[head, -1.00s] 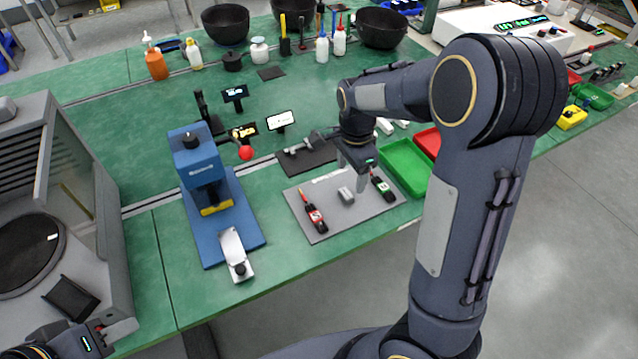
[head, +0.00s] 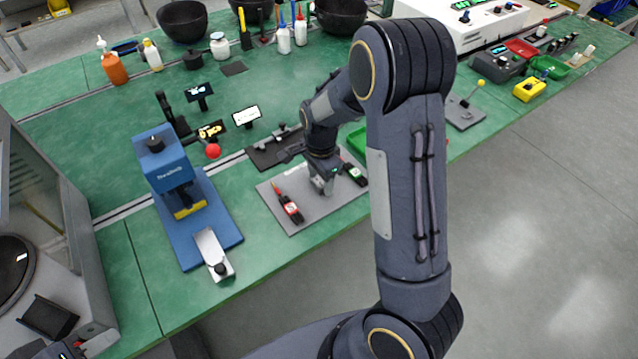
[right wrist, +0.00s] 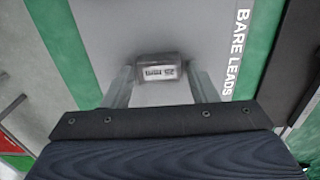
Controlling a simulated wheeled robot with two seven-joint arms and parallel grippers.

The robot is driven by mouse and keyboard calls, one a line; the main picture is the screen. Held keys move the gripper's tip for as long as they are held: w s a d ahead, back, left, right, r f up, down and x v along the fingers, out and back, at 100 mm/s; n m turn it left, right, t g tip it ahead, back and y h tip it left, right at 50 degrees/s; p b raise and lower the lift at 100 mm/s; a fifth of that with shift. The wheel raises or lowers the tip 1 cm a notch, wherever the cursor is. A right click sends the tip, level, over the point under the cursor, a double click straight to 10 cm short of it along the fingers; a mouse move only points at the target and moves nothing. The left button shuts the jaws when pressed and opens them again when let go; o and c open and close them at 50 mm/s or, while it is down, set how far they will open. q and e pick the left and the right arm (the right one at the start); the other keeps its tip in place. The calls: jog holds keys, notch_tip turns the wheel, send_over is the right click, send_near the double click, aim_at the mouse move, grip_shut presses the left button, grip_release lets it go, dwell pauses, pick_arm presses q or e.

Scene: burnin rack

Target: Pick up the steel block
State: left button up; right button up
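The steel block (right wrist: 160,70) is a small grey block with a "25 mm" marking, on the grey mat in the right wrist view. My right gripper (head: 323,184) is low over the grey mat (head: 305,215) in the head view, where it largely hides the block. In the right wrist view the right gripper's two fingers (right wrist: 161,86) stand on either side of the block. I cannot tell whether they touch it. My left gripper (head: 72,349) is only partly in view at the bottom left corner, far from the block.
A red-and-black meter-like tool (head: 290,208) lies left of my right gripper and a green-and-black one (head: 354,173) lies right of it. A blue press (head: 175,175) stands further left. A green tray (head: 356,140) is partly hidden behind my right arm.

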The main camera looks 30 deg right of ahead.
jog(key=c, duration=0.8)
jog(key=shift+r, duration=0.1)
